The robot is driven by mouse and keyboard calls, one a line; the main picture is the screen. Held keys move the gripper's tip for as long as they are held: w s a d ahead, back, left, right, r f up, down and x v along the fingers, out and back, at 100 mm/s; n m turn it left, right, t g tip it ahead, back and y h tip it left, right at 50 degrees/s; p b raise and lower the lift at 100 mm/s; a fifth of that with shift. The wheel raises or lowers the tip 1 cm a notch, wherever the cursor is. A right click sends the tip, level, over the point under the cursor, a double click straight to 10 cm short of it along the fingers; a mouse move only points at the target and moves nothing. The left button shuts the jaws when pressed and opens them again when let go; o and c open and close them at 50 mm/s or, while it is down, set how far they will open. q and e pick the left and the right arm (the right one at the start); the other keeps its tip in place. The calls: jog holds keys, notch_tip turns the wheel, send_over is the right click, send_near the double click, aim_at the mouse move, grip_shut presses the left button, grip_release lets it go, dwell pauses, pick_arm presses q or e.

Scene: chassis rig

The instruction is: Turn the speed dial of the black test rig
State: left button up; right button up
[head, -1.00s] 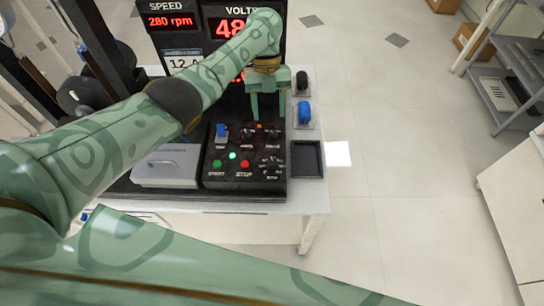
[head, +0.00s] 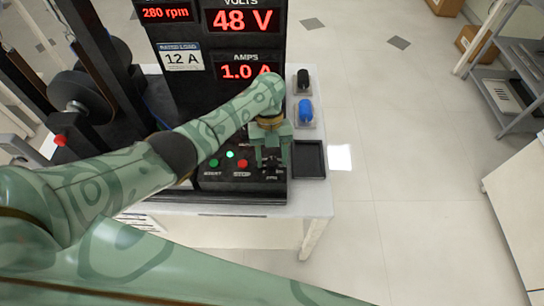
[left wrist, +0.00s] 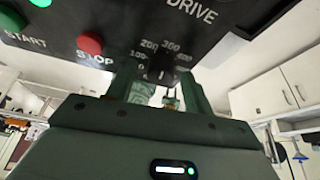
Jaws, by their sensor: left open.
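The black test rig's control panel (head: 215,178) lies on the table, with my left arm across part of it. My left gripper (head: 269,157) is over its right end. In the left wrist view the speed dial (left wrist: 158,72), a small black knob with marks including 100, 200 and 300, sits just beyond and between the fingertips (left wrist: 162,85). The jaws are open. I cannot tell whether they touch the dial. In the head view the gripper mostly hides the dial. The speed display (head: 166,13) reads 280 rpm. My right gripper is not in view.
The green start button (head: 214,163) and red stop button (head: 243,164) are left of my gripper. An empty black tray (head: 322,160) lies close at its right. A blue object (head: 305,111) and a black one (head: 303,79) stand behind the tray.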

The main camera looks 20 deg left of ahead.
pick_arm(q)
jog(key=c, duration=1)
jog(key=shift+r, duration=0.1)
